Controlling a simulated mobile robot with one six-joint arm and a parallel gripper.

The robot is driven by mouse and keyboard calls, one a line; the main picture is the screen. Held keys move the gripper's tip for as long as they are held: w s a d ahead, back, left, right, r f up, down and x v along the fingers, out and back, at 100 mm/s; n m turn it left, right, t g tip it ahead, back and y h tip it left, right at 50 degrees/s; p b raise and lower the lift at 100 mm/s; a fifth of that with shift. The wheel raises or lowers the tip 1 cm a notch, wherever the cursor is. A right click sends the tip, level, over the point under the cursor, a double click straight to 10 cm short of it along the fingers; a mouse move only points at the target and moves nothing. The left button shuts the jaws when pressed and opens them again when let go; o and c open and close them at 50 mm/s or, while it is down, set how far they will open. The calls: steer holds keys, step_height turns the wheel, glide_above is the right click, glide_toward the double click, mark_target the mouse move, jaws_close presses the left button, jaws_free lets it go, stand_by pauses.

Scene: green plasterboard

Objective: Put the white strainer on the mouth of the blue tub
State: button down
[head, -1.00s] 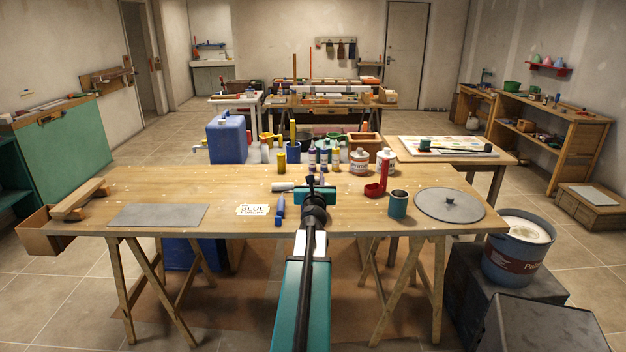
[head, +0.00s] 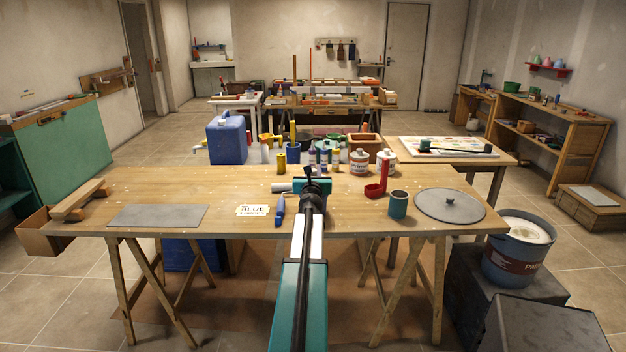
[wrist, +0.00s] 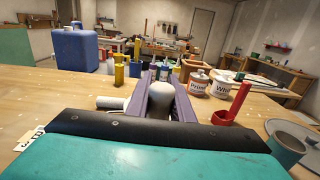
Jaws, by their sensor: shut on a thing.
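My gripper (head: 312,178) is over the middle of the workbench; the head view sees it from behind. In the wrist view its two purple fingers (wrist: 160,82) are shut on a white rounded thing (wrist: 160,100), seemingly the white strainer. My own arm hides it in the head view, and its height above the bench is unclear. A large blue tub (head: 510,266) with a dark label and whitish top stands on a dark box at the right, far from my gripper. A smaller blue pot (head: 294,153) stands behind the bench's middle.
The wooden workbench (head: 240,185) carries a grey sheet (head: 157,215), a blue-handled tool (head: 280,212), a red holder (head: 376,188), a teal can (head: 398,205) and a round grey lid (head: 449,205). Bottles and paint cans (head: 358,161) crowd the far edge. The left-centre top is fairly clear.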

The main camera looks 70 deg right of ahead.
steer(key=shift+w+d, duration=0.25)
steer(key=shift+d, duration=0.2)
step_height(320, 180, down, 4)
steer(key=b, duration=0.3)
steer(key=shift+a+r+b, duration=0.1)
steer(key=shift+r+b, duration=0.1)
steer(key=shift+b, duration=0.1)
steer(key=shift+s+f, duration=0.1)
steer(key=c, duration=1.6)
jaws_free()
steer(key=shift+o, duration=0.2)
steer(key=shift+r, duration=0.2)
steer(key=v, duration=1.2)
